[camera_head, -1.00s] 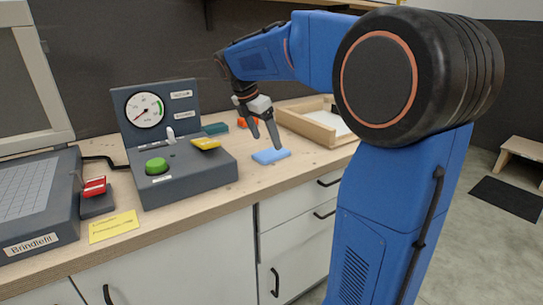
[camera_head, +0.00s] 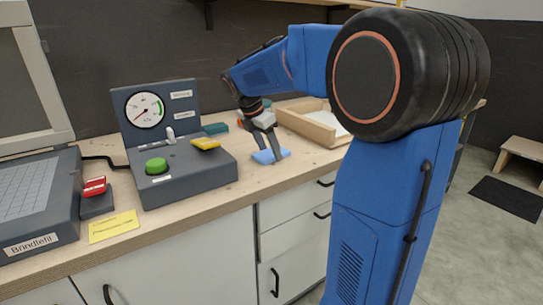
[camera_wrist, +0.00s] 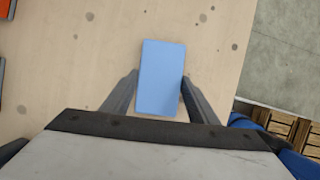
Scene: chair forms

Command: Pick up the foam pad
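The foam pad (camera_head: 264,157), a light blue flat block, lies on the wooden worktop right of the grey gauge console. My gripper (camera_head: 270,156) points down at it, with the fingers spread and the tips low over the pad. In the wrist view, the pad (camera_wrist: 161,60) lies lengthwise between my two fingers (camera_wrist: 160,77), one along each long side. The fingers are very near the pad's edges; I cannot tell whether they touch it. The pad appears to rest on the worktop.
The gauge console (camera_head: 190,180) with a green button and a yellow block (camera_head: 206,143) stands left of the pad. The worktop's front edge is close.

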